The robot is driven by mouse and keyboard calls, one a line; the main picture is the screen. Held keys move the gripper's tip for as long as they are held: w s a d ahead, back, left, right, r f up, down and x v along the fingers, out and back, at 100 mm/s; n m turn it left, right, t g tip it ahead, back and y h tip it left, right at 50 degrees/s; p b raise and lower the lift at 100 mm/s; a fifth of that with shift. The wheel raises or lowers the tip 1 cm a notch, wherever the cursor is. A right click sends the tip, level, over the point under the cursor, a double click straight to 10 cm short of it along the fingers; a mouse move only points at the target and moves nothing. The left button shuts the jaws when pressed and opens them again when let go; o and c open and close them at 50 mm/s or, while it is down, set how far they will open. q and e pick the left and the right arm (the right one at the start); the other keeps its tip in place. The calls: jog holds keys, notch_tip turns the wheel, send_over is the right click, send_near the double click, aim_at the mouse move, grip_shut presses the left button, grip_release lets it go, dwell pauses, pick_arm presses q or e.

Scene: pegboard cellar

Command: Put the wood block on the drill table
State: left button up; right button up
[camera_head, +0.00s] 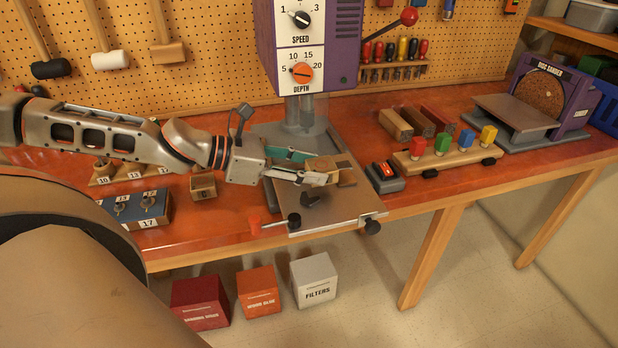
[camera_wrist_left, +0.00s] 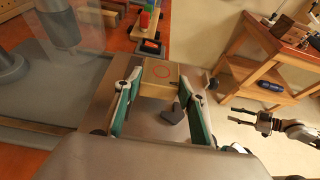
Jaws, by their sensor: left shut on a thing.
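The wood block (camera_head: 346,171) is light brown and sits between the fingertips of my left gripper (camera_head: 322,174), which is shut on it. The drill table (camera_head: 345,208) is a flat grey plate below the gripper and block. I cannot tell whether the block touches the plate. The drill table (camera_wrist_left: 90,108) also shows under the fingers in the left wrist view. My right gripper (camera_wrist_left: 248,119) shows at the right of that view, open and empty.
The purple drill press (camera_head: 312,45) stands behind the plate. A numbered bit box (camera_head: 140,209) is to the left.

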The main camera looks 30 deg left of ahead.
pick_arm(q)
notch_tip(320, 180, down, 3)
jog(key=shift+r+b, duration=0.15)
jog(key=shift+b, duration=0.2)
jog(key=shift+r, duration=0.1)
jog(key=o, duration=1.2)
jog(key=shift+f, duration=0.25)
jog(key=shift+r, duration=0.1)
